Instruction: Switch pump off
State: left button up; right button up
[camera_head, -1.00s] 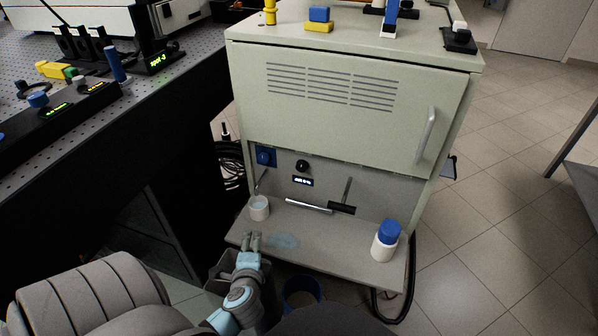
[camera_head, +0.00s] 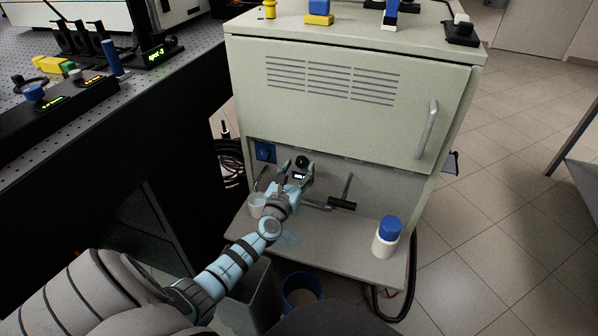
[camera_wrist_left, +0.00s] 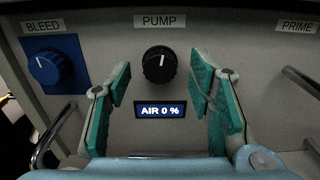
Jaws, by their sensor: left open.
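The pump knob (camera_wrist_left: 158,62) is black and round with a white mark pointing up, under a "PUMP" label (camera_wrist_left: 160,20) in the left wrist view. It also shows in the head view (camera_head: 302,161) on the cabinet's recessed front panel. A small display (camera_wrist_left: 160,110) below it reads "AIR 0 %". My left gripper (camera_wrist_left: 160,88) is open and empty, with its green-padded fingers to either side of the display and reaching toward the knob. In the head view my left gripper (camera_head: 296,172) is in front of the panel just below the knob. My right gripper does not show.
A blue "BLEED" knob (camera_wrist_left: 50,67) is left of the pump knob. A "PRIME" label (camera_wrist_left: 297,27) and a lever are on the right. A small cup (camera_head: 257,203) and a white bottle with blue cap (camera_head: 386,240) stand on the shelf (camera_head: 345,248). A handle (camera_head: 427,130) juts from the door above.

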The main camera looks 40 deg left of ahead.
pick_arm(q)
jog(key=shift+w+a, duration=0.15)
jog(key=shift+w, duration=0.4)
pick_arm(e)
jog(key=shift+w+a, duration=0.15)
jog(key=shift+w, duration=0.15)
